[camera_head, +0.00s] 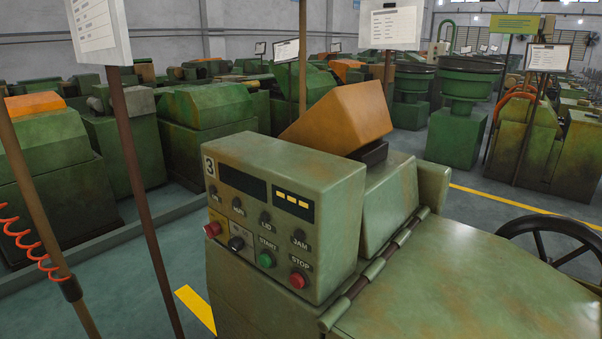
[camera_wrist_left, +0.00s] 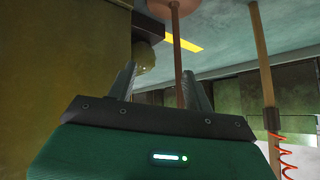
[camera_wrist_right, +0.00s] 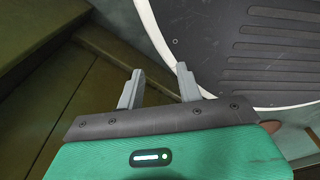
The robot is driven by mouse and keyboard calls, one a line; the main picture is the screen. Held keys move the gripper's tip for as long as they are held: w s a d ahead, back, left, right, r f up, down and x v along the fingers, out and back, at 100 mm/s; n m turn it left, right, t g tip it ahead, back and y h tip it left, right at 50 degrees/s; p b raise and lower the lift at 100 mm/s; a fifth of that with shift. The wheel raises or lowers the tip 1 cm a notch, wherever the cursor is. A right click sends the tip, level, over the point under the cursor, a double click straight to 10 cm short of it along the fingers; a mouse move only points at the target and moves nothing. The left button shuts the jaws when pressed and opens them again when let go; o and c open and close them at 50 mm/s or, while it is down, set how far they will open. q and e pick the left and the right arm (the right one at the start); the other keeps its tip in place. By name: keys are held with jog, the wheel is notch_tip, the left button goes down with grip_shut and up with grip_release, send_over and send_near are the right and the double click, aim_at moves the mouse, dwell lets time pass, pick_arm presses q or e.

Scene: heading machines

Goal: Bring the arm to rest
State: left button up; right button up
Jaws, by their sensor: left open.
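My left gripper (camera_wrist_left: 158,82) shows in the left wrist view with its two fingers apart and nothing between them. It is beside an olive machine wall (camera_wrist_left: 65,55), and a rounded dull-yellow part (camera_wrist_left: 146,58) shows beyond its left finger. My right gripper (camera_wrist_right: 160,80) shows in the right wrist view, with its fingers apart and empty. Neither gripper shows in the head view. There, the green machine marked 3 stands close in front, with its control panel (camera_head: 260,220), a green START button (camera_head: 266,260) and a red STOP button (camera_head: 298,280).
A brown post (camera_head: 140,190) and a pole (camera_head: 35,220) with a red coiled cord (camera_head: 25,240) stand left of the machine. A black handwheel (camera_head: 555,235) is at right. The machine's flat lid (camera_head: 470,285) is bare. Other machines fill the hall behind.

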pick_arm(q)
jog(key=s+d+f+g+p, duration=0.1)
jog(key=s+d+f, duration=0.5)
jog(key=s, duration=0.7)
jog(key=s+d+f+g+p, duration=0.1)
jog(key=s+d+f+g, duration=0.3)
jog(key=s, duration=0.9)
jog(key=s+d+f+g+p, duration=0.1)
jog(key=s+d+f+g, duration=0.2)
jog(key=s+d+f, duration=0.5)
jog(key=s, duration=0.5)
pick_arm(e)
jog(key=s+d, duration=0.2)
jog(key=s, duration=0.5)
jog(key=shift+f, duration=0.15)
pick_arm(q)
jog(key=shift+w, duration=0.1)
pick_arm(e)
jog(key=shift+a, duration=0.1)
